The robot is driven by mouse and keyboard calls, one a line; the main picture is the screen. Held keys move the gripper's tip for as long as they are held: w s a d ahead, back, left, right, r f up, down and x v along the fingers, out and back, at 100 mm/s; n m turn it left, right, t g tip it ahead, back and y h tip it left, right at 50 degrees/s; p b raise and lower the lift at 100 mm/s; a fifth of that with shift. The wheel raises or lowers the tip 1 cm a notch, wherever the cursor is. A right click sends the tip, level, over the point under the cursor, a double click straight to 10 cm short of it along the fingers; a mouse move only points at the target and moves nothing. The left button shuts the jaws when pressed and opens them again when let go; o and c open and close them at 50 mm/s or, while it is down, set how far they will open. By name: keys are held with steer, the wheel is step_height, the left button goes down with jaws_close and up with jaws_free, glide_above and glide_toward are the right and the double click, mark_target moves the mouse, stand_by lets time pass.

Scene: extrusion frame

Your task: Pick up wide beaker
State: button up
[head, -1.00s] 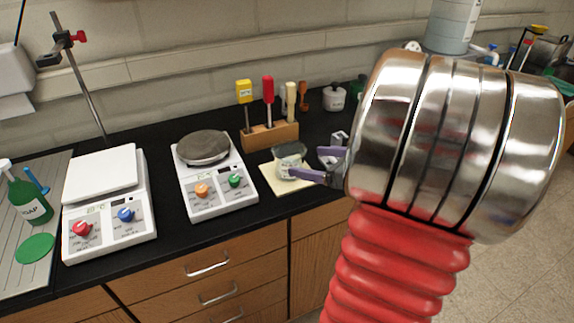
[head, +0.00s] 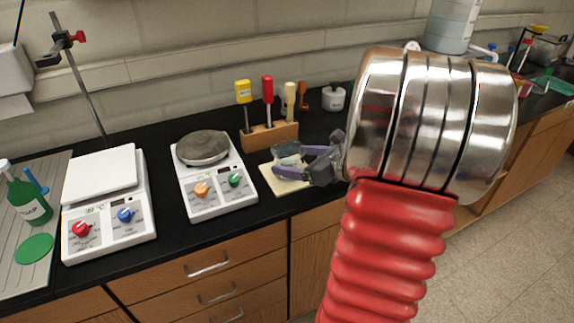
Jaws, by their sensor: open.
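The wide beaker (head: 287,161) is a small glass vessel on a pale yellow square pad (head: 274,183) on the black bench. My gripper (head: 290,161) has purple fingers and reaches it from the right. The fingers are apart, one towards the back and one towards the front of the beaker. They overlap much of the beaker in this view, and its lower part is hidden. I cannot tell whether the fingers touch the glass.
A wooden block (head: 270,136) with several upright tools stands behind the beaker.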

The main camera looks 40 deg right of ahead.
steer(key=shift+x, duration=1.5)
steer(key=shift+c, duration=0.2)
steer(key=c, duration=1.2)
